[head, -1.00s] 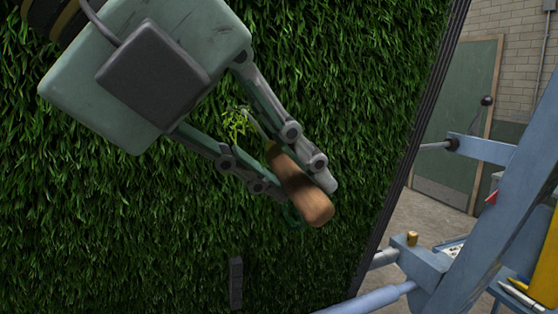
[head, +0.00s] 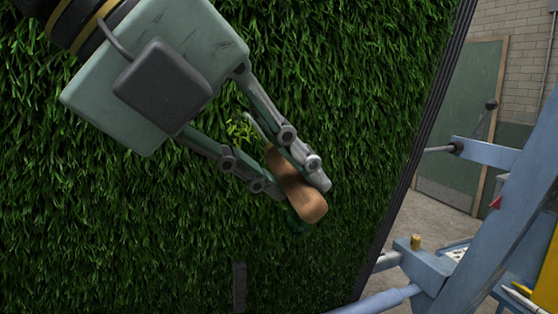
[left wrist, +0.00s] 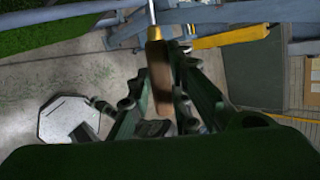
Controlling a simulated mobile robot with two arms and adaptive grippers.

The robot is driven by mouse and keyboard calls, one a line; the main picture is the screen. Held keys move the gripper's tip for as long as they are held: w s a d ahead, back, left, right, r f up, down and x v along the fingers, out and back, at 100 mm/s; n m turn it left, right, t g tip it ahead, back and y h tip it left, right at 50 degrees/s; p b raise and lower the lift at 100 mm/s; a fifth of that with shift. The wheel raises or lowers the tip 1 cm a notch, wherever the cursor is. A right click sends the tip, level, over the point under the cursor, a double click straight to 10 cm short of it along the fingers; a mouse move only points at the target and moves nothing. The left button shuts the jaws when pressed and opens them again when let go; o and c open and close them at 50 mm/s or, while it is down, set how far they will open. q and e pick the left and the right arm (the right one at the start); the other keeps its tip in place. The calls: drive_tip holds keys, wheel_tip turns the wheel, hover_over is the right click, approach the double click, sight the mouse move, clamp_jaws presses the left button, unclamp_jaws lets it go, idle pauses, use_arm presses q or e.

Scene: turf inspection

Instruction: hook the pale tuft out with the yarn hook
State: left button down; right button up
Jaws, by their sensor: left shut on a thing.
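The pale tuft (head: 238,130) is a light yellow-green clump in the dark green turf panel (head: 380,100). My left gripper (head: 302,192) is shut on the wooden handle of the yarn hook (head: 310,205). The hook's thin metal shank shows just right of the tuft in the head view, and its tip is too small to make out. I cannot tell whether it touches the tuft. In the left wrist view the yarn hook (left wrist: 161,85) sits between the fingers, with its brass collar and shank pointing up. My right gripper is not in view.
A dark edge strip (head: 415,150) bounds the turf panel on the right. A blue metal frame (head: 485,230) with a rod and knob stands to the right of it. A green door (head: 460,125) is in the back wall. A dark grey block (head: 239,285) shows low on the turf.

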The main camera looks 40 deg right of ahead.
use_arm(q)
drive_tip(key=shift+w+d+r+p, duration=0.2)
drive_tip(key=shift+w+p, duration=0.15)
drive_tip(key=shift+w, duration=0.25)
drive_tip(key=shift+w+f+b, duration=0.15)
drive_tip(key=shift+f+b, duration=0.45)
drive_tip(key=shift+f, duration=0.1)
drive_tip(key=shift+r, duration=0.8)
idle(0.9)
drive_tip(key=shift+a+f, duration=0.1)
